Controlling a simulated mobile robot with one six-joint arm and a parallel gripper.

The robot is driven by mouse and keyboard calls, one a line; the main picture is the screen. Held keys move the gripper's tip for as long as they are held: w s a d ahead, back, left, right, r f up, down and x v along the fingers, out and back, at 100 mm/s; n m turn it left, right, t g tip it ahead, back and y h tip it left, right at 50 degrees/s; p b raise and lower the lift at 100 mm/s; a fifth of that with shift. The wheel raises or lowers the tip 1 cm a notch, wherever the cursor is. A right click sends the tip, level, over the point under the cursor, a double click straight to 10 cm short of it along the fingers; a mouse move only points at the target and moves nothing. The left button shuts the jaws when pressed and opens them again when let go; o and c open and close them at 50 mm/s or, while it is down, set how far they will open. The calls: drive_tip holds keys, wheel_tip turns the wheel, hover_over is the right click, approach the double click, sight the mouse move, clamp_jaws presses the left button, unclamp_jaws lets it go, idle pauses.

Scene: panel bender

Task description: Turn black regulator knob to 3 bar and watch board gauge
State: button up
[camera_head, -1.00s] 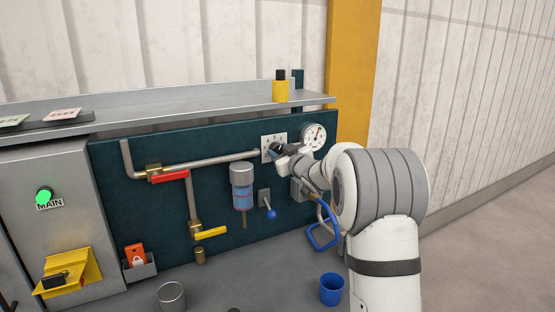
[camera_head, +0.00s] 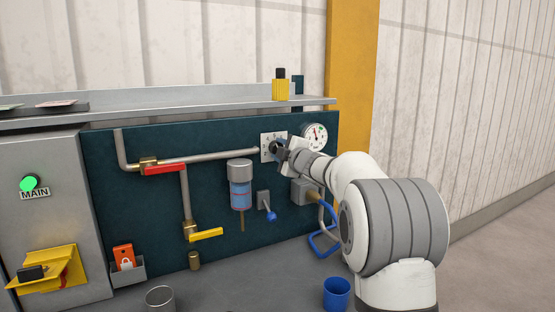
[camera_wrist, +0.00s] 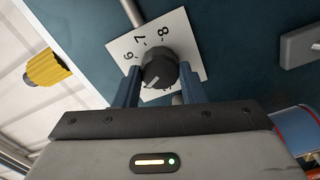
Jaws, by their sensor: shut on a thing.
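The black regulator knob (camera_wrist: 160,72) sits on a white dial plate (camera_wrist: 184,28) with printed numbers; 6, 7 and 8 are readable in the wrist view. My gripper (camera_wrist: 160,88) is shut on the knob, one blue-grey finger on each side. A pale pointer mark shows on the knob's face, but its reading is unclear. In the head view the dial plate (camera_head: 267,146) is partly hidden by my gripper (camera_head: 280,150). The round white board gauge (camera_head: 315,136) is in view to the right, with a small green mark; its needle points roughly upward, and the value is too small to read.
On the dark board are pipes with a red-handled valve (camera_head: 165,169) and a yellow-handled valve (camera_head: 206,235), a blue filter bowl (camera_head: 240,190) and a blue-knobbed lever (camera_head: 269,213). A blue cup (camera_head: 337,293) stands below.

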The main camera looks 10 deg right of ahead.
drive_tip(key=n+b, duration=0.2)
drive_tip(key=n, duration=0.1)
drive_tip(key=n+b, duration=0.2)
drive_tip(key=n, duration=0.2)
drive_tip(key=n+b, duration=0.2)
drive_tip(key=n, duration=0.1)
drive_tip(key=shift+f+n, duration=0.3)
drive_tip(key=shift+f, duration=0.05)
idle(0.4)
drive_tip(key=o, duration=0.9)
drive_tip(key=shift+a+r, duration=0.1)
drive_tip(key=shift+o, duration=0.5)
drive_tip(key=shift+r, duration=0.1)
drive_tip(key=shift+s, duration=0.1)
drive_tip(key=b+v, duration=0.1)
drive_tip(key=v, duration=0.6)
drive_tip(key=shift+s+b, duration=0.25)
drive_tip(key=shift+b, duration=0.05)
